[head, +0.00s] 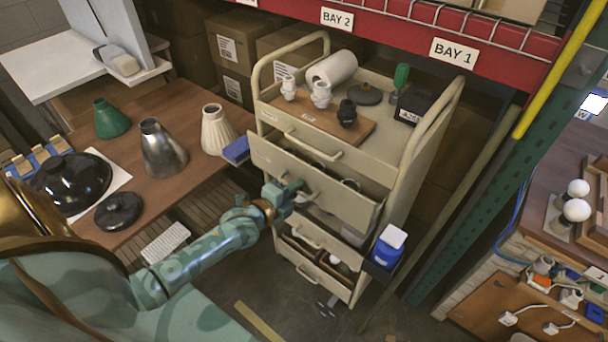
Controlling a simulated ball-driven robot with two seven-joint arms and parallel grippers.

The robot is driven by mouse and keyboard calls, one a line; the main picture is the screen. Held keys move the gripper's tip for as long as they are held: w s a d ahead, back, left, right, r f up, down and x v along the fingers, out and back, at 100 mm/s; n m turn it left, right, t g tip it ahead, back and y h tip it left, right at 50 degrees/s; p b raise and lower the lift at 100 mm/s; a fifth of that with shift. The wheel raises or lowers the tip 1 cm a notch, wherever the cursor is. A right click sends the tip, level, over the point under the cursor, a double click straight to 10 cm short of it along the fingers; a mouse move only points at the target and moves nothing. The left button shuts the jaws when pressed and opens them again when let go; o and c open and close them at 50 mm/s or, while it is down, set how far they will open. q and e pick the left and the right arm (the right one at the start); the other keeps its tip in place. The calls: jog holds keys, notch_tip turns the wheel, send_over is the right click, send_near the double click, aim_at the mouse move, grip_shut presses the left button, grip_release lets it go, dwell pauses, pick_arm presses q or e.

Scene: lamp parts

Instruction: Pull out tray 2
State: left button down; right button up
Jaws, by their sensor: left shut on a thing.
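A cream drawer cart (424,120) stands in the middle of the head view. Its second tray from the top (335,199), which I take as tray 2, is partly pulled out toward me, and pale rounded items show inside behind its front. My left gripper (296,192) is at this tray's front and shut on its handle, which the fingers mostly hide. The top tray's handle (314,150) is above and free. Lower trays with handles (305,239) sit underneath. My right gripper is not in view.
On the cart top are a wooden board with sockets (347,113), a white roll (331,68) and a green bottle (401,75). A blue-and-white box (388,246) hangs at the cart's right side. A brown table (187,122) with lampshades stands left, its blue block (236,150) close to the tray.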

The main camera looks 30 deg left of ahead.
pick_arm(q)
jog(key=f+p+v, duration=0.1)
jog(key=p+v, duration=0.1)
jog(key=v, duration=0.5)
jog(key=f+p+v, duration=0.1)
jog(key=p+v, duration=0.2)
jog(key=v, duration=0.4)
jog(key=shift+s+f, duration=0.25)
jog(key=shift+f, duration=0.25)
jog(key=shift+d, duration=0.1)
jog(key=c, duration=1.6)
grip_release()
jog(key=shift+c, duration=0.2)
jog(key=p+v, duration=0.1)
jog(key=v, duration=1.5)
